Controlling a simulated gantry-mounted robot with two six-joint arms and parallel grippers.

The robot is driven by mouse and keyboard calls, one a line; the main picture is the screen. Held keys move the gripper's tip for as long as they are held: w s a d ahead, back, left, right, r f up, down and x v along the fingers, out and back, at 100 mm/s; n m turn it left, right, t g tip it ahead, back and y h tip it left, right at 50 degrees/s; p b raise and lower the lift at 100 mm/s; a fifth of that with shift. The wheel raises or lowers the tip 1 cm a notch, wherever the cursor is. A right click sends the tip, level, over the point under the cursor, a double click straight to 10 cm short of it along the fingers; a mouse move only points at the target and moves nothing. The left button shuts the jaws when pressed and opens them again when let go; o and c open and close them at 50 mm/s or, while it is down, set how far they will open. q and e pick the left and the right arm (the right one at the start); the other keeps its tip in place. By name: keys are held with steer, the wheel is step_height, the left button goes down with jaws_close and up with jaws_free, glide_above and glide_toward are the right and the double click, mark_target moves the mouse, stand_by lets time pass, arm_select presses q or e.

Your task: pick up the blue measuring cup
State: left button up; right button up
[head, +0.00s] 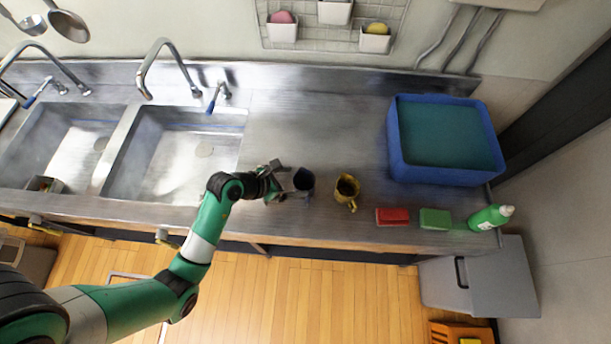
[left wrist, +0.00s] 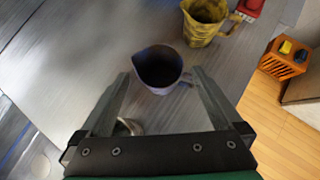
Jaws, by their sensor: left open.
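The blue measuring cup (head: 304,182) stands upright on the steel counter, just right of my left gripper (head: 281,180) in the head view. My left gripper (left wrist: 161,76) is open, with one finger on each side of the cup's near part. The cup is not clamped. I cannot tell whether a finger touches it. My right gripper is not in view.
A yellow measuring cup (head: 347,188) stands close on the right. Further right are a red block (head: 392,217), a green block (head: 435,218) and a green bottle (head: 490,217). A blue tub (head: 396,150) stands behind them. Sinks (head: 180,150) lie left. The counter behind the cups is clear.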

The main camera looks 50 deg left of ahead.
mark_target(312, 180)
arm_select(q)
steer(key=b+x, duration=0.1)
steer(key=x, duration=0.3)
steer(key=shift+d, duration=0.1)
steer(key=b+x, duration=0.1)
steer(key=x, duration=0.1)
steer(key=b+x, duration=0.1)
steer(key=x, duration=0.1)
steer(key=shift+f, duration=0.5)
steer(key=shift+w+f+b, duration=0.15)
steer(key=shift+w+b, duration=0.1)
steer(key=shift+b, duration=0.05)
steer(key=c, duration=1.1)
